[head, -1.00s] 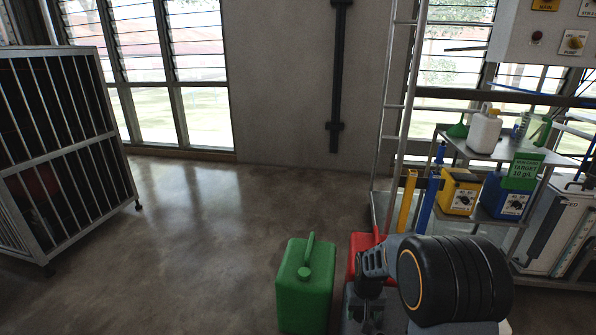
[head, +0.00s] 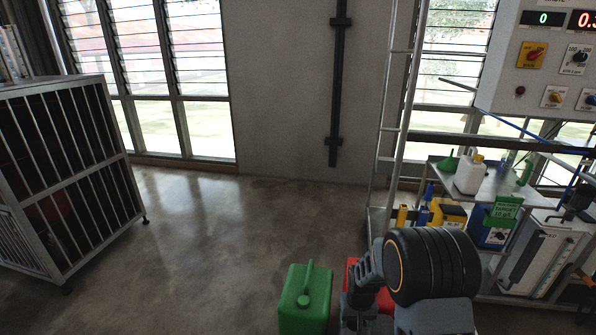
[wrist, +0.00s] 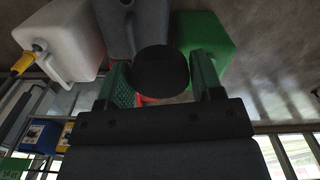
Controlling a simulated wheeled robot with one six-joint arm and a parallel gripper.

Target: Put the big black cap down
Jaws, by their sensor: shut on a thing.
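The big black cap (wrist: 160,73) is a round, dark disc in the wrist view. My gripper (wrist: 158,62) is shut on it, with one greenish finger on each side. The cap appears held in the air, with containers beyond it: a dark grey one (wrist: 128,22), a green one (wrist: 207,38) and a white one with a yellow spout (wrist: 68,38). How far the cap is from them, I cannot tell. In the head view my own arm covers the area, and I cannot make out the cap there.
A green jerrycan (head: 305,300) stands on the floor beside my arm, with a red can (head: 386,300) partly hidden behind it. A barred cage (head: 65,170) is at left. A ladder (head: 398,130) and a steel shelf trolley (head: 480,180) stand at right. The middle floor is clear.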

